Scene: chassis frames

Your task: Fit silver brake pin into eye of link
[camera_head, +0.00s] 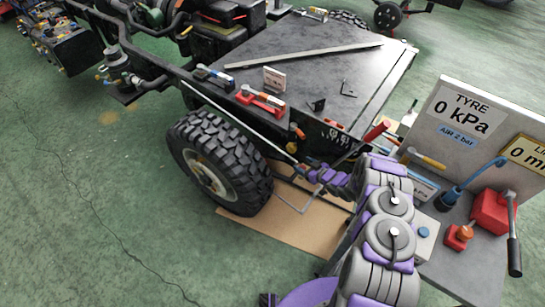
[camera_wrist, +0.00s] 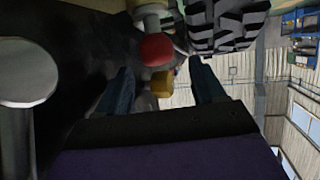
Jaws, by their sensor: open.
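My gripper (camera_head: 316,172) is beside the big black tyre (camera_head: 222,160), near the chassis edge. In the wrist view its two dark fingers (camera_wrist: 161,68) are apart. A yellow piece (camera_wrist: 160,83) and a red rounded end (camera_wrist: 156,49) on a pale shaft show in the gap between them; I cannot tell whether a finger touches either. A small orange-yellow part (camera_head: 293,147) shows just above the gripper in the head view. I cannot pick out the silver brake pin or the link's eye with certainty; the arm and shadow hide much there.
A black deck (camera_head: 320,75) bears a long flat bar (camera_head: 305,54), a red tool holder (camera_head: 260,100) and small brackets. A grey bench (camera_head: 455,245) with a red box (camera_head: 490,212) and a gauge board (camera_head: 470,115) stands right. Cardboard (camera_head: 270,225) lies below.

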